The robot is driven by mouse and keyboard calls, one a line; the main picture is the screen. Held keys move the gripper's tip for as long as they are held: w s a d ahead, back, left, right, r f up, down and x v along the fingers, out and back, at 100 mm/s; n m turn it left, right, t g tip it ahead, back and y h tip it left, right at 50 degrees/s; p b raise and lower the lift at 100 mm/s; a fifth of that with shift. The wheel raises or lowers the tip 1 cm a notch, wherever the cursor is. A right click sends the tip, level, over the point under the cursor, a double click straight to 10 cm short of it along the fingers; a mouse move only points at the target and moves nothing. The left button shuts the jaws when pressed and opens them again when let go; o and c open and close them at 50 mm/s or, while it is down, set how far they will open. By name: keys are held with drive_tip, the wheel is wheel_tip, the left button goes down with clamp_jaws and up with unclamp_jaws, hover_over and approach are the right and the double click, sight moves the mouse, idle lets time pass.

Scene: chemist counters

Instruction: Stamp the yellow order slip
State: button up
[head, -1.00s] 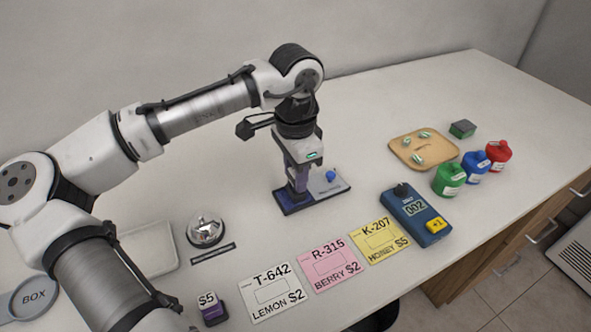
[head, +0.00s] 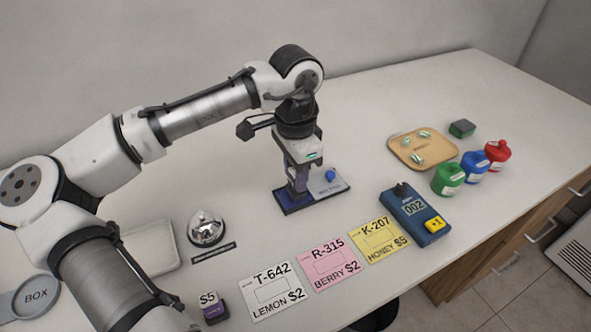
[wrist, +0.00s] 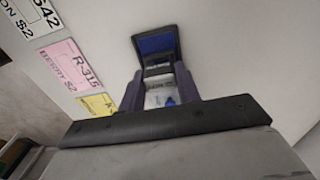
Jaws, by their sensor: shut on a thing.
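The yellow order slip (head: 378,240), marked K-207 HONEY $5, lies flat on the counter. Part of it shows in the wrist view (wrist: 98,104), left of my gripper. My gripper (head: 298,190) points down over the left part of a dark blue stand (head: 319,204), behind and left of the slip. In the wrist view its purple fingers (wrist: 158,98) are shut on what seems to be the stamp, mostly hidden between them. The stand's blue pad (wrist: 156,44) shows ahead of the fingers. A blue knob (head: 331,176) stands on the pale, labelled right part.
A pink slip (head: 331,263) and a white slip (head: 273,290) lie left of the yellow one. A blue device (head: 415,215) with a yellow button stands close at its right. A bell (head: 206,229) and a purple $5 block (head: 214,310) stand at the left.

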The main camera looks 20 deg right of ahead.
wheel_tip(320, 180, up, 7)
drive_tip(key=p, duration=0.7)
idle(0.3)
idle(0.4)
